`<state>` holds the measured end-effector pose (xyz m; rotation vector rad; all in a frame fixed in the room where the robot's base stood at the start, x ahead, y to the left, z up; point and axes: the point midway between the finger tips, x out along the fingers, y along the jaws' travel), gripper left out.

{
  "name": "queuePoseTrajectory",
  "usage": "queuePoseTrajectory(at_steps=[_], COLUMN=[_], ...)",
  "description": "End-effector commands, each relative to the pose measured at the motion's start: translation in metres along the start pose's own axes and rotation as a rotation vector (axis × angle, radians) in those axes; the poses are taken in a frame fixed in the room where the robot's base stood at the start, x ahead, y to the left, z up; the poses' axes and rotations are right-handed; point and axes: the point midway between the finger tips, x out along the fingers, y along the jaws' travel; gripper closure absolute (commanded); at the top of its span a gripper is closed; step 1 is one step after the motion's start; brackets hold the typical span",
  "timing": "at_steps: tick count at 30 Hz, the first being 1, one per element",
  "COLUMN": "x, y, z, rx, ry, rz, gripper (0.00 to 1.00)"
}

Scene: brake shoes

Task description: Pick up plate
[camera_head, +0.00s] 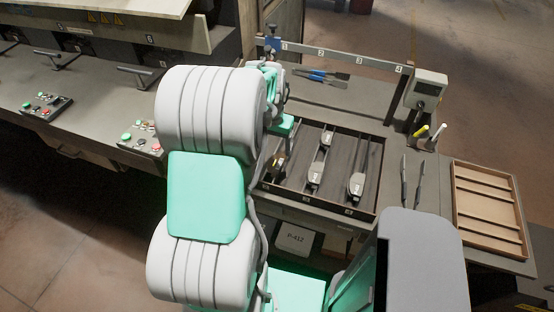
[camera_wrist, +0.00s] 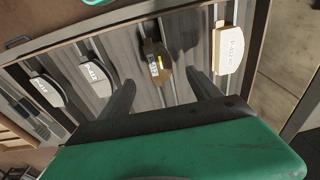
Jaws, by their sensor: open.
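Several plates lie in the slotted tray (camera_head: 378,150). In the wrist view, a darker brownish plate (camera_wrist: 165,75) with a yellow mark and a small label lies ahead of and between my two fingers. A pale plate (camera_wrist: 229,50) with printed text is to its right, and two grey plates (camera_wrist: 98,76) (camera_wrist: 45,91) are to its left. My gripper (camera_wrist: 160,84) is open and empty, with its fingers apart. In the head view, two grey plates (camera_head: 316,175) (camera_head: 357,185) show clearly; my arm hides the tray's left part and most of my gripper.
A wooden slatted tray (camera_head: 487,212) sits on the right. Pens (camera_head: 430,132) and a grey box (camera_head: 427,88) stand near the bench's right end. A numbered rail (camera_head: 340,58) and a blue-handled tool (camera_head: 320,76) are at the back. A control panel (camera_head: 47,105) is on the left.

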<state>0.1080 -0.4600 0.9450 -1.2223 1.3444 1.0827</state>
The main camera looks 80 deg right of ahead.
Motion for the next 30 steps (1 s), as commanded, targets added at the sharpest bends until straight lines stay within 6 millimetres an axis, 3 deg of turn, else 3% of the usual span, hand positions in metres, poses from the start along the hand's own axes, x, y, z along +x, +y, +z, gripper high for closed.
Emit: queuePoseTrajectory(at_steps=[14,30], x=[0.071,0.077], y=[0.001,0.001], z=[0.002,0.002], rx=[-0.001,-0.002], ry=[-0.002,0.001], rz=[0.0,0.0], gripper=[0.27,0.27])
